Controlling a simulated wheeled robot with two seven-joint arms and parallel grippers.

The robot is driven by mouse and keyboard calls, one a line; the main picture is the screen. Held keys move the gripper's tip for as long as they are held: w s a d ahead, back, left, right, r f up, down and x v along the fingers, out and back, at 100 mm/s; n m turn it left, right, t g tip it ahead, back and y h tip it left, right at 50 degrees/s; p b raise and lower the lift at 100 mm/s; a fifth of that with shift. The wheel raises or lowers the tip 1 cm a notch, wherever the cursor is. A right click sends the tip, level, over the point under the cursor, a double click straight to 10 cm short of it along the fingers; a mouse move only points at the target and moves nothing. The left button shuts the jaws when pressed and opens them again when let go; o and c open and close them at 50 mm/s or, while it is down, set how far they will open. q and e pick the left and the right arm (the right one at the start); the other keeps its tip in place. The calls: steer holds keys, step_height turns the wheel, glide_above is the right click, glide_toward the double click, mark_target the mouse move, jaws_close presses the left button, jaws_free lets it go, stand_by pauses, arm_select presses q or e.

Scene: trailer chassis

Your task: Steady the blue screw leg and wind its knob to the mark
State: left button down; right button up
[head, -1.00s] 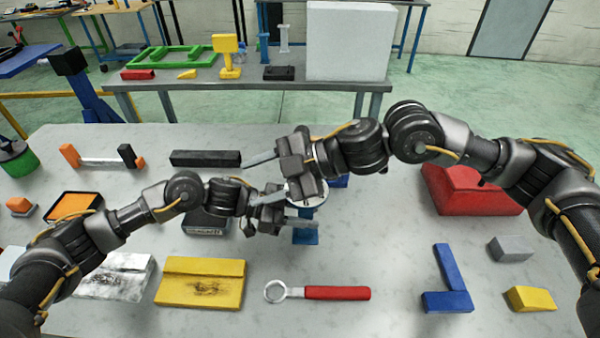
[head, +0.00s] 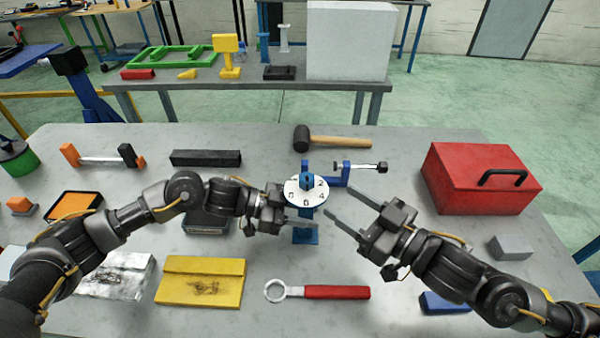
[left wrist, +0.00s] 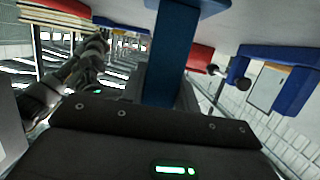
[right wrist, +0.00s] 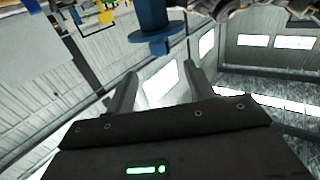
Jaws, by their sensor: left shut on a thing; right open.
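The blue screw leg (head: 305,236) stands upright on the table at the centre of the head view. A white numbered dial (head: 294,198) sits near its top, with a blue knob (head: 306,181) above it. My left gripper (head: 302,221) is shut on the leg below the dial; the blue leg (left wrist: 174,50) fills the space between its fingers in the left wrist view. My right gripper (head: 338,203) is open and empty, just right of the dial and apart from the knob. A blue post and disc (right wrist: 153,35) show beyond its fingers in the right wrist view. I cannot tell the knob's exact reading.
A mallet (head: 330,140) and a small clamp-like part (head: 362,167) lie behind the leg. A red toolbox (head: 475,180) stands at right.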

mark_target(301, 174)
steer(key=x, duration=1.2)
steer(key=c, duration=1)
steer(key=shift+m+t+h, duration=0.4)
steer(key=shift+t, duration=0.1)
steer(key=o, duration=1)
steer(key=v, duration=1.2)
